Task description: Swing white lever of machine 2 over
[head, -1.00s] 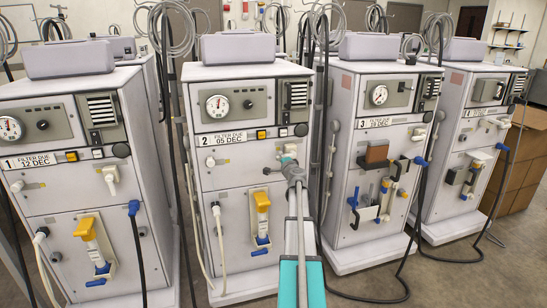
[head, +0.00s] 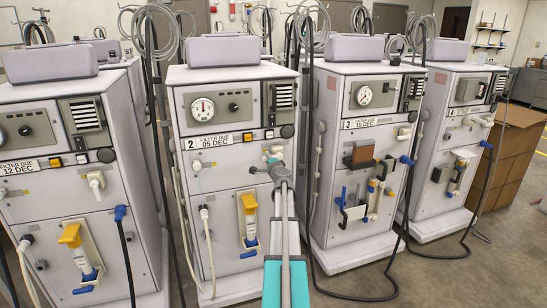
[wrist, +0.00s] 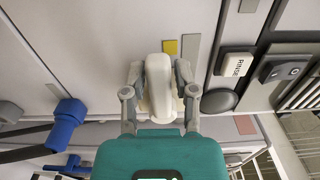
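Machine 2 (head: 226,178) is a pale grey cabinet labelled "2" with a gauge at the top. Its white lever (wrist: 159,85) sits between the two fingers of my gripper (wrist: 160,75) in the wrist view. The fingers lie close along both sides of the lever. I cannot tell whether they press on it. In the head view my gripper (head: 270,166) is at the upper right of machine 2's front, below the label strip, and hides most of the lever.
Machine 1 (head: 60,180) stands left, machine 3 (head: 365,145) right with a brown block and blue fittings. A yellow-topped fitting (head: 249,204) is low on machine 2. Dark hoses hang between cabinets. A RINSE button (wrist: 234,63) is near the fingers.

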